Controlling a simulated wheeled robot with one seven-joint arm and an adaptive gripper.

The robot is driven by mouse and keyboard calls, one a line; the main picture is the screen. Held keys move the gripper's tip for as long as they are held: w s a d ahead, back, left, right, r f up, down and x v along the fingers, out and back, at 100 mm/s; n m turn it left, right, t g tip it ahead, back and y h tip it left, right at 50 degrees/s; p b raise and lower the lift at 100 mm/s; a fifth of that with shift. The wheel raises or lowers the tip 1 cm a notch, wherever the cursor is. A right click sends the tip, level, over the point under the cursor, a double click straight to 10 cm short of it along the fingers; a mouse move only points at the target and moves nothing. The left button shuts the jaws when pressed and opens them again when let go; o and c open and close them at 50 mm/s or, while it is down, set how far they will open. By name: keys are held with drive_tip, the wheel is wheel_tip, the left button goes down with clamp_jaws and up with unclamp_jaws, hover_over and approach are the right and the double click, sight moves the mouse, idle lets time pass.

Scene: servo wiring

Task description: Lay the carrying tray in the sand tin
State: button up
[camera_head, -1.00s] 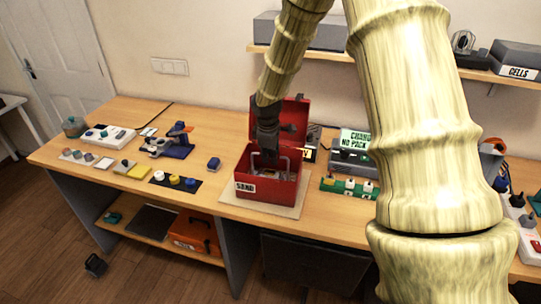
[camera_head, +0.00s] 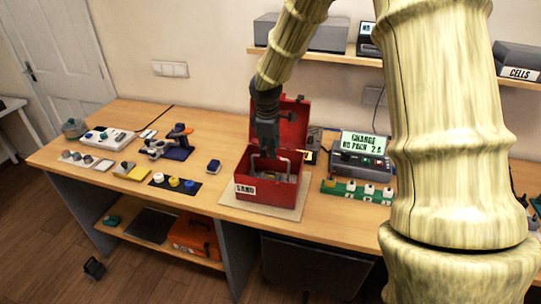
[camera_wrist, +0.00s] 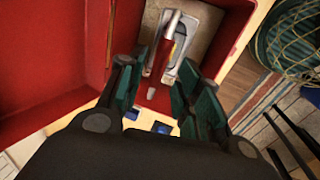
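The sand tin (camera_head: 262,188) is a red box labelled SAND, its lid open at the back, on the bench. The carrying tray (camera_head: 275,177) is inside the tin, with grey uprights showing near the rim. My gripper (camera_head: 275,155) is over the tin's opening, pointing down. Whether the tray rests flat is hard to tell.
The tin stands on a pale mat (camera_head: 291,211). A green strip with several knobs (camera_head: 357,190) and a charger with a lit screen (camera_head: 361,152) are to its right. A small blue block (camera_head: 214,166) is to its left.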

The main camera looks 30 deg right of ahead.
wheel_tip(320, 180, up, 7)
drive_tip(key=a+b, duration=0.1)
drive_tip(key=shift+s+f, duration=0.15)
drive_tip(key=shift+s, duration=0.3)
